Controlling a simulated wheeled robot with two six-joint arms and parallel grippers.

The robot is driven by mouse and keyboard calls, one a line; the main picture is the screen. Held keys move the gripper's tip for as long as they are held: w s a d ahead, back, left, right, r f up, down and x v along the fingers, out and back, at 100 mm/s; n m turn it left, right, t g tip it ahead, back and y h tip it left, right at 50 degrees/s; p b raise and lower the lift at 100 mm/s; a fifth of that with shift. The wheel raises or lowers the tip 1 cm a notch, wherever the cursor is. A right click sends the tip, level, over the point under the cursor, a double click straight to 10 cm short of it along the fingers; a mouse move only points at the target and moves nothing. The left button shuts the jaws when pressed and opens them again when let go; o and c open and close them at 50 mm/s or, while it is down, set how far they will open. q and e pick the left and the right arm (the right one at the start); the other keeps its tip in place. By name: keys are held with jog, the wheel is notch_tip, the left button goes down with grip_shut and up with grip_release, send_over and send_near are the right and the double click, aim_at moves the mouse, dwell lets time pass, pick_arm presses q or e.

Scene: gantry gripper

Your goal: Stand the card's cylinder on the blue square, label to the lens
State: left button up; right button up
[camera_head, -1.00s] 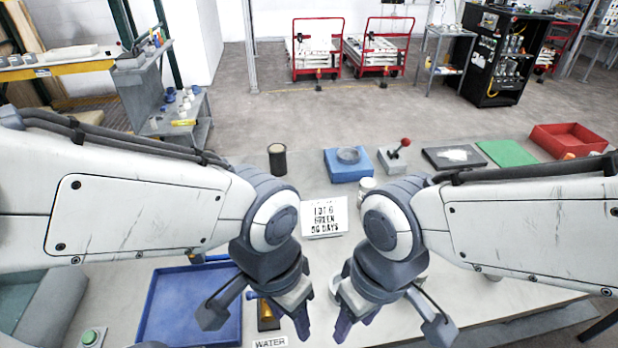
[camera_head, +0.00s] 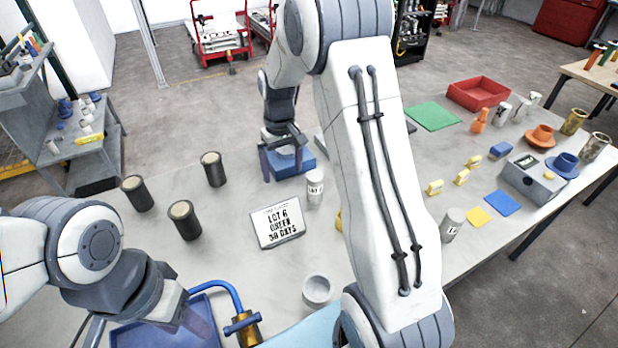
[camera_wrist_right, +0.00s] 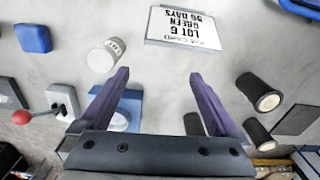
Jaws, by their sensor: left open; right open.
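The card (camera_head: 278,224) reads LOT 6, GREEN and a number of days; its first digit is unclear. It also shows upside down in the right wrist view (camera_wrist_right: 187,27). Another labelled cylinder (camera_head: 452,224) stands near a yellow square. The blue square (camera_head: 502,203) lies bare at the right. My right gripper (camera_head: 282,162) is open and empty, above the blue block. My left gripper (camera_head: 185,315) is open at lower left, its fingers partly hidden.
Several cylinders (camera_head: 503,113) stand near the red tray (camera_head: 478,92). A grey box (camera_head: 532,180) is beside the blue square. A blue pipe (camera_head: 226,289) rises at the front. My right arm hides the table's middle.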

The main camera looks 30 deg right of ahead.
jog(key=m, duration=0.2)
send_over(315, 176)
jog(key=f, duration=0.4)
jog(key=shift+a+p, duration=0.25)
jog(key=shift+p, duration=0.05)
jog(key=f, duration=0.1)
jog(key=f+p, duration=0.1)
jog(key=f, duration=0.2)
jog(key=shift+d+f, duration=0.3)
jog(key=shift+f+p, duration=0.85)
jog(key=shift+p, duration=0.05)
notch_tip(315, 176, down, 3)
jog(key=shift+w+f+p, duration=0.1)
jog(key=shift+f+p, duration=0.05)
jog(key=shift+p, duration=0.75)
jog(key=shift+f, duration=0.45)
jog(key=shift+w, duration=0.1)
grip_shut()
